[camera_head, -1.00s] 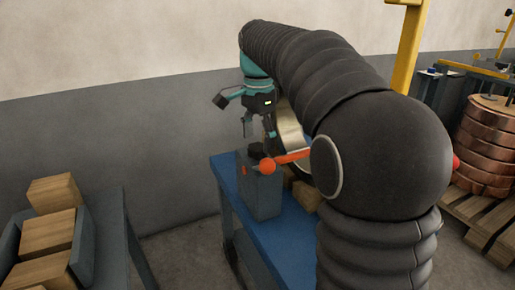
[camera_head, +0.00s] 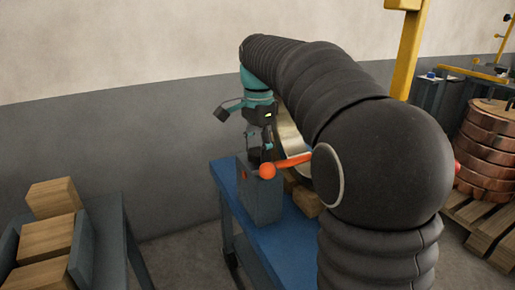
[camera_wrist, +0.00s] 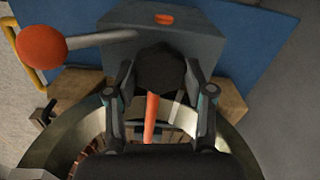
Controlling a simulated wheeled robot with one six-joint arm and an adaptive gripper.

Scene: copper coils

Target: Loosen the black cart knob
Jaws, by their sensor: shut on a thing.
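The black knob (camera_wrist: 160,68) sits on top of the grey box (camera_wrist: 205,38) in the wrist view. My gripper (camera_wrist: 159,75) has one finger on each side of it and is shut on it. In the head view my gripper (camera_head: 259,148) points down at the top of the grey box (camera_head: 262,200); the knob is mostly hidden there by the fingers. The box stands on the blue cart (camera_head: 285,255). An orange-ended lever with a ball (camera_head: 267,170) sticks out beside the box; its ball (camera_wrist: 42,46) shows at the upper left of the wrist view.
A metal ring (camera_wrist: 235,150) and wooden blocks (camera_head: 305,200) lie close by the box on the cart. A grey table (camera_head: 105,240) with wooden blocks stands at the left. Copper coils (camera_head: 485,150) on a pallet stand at the right. A wall is behind.

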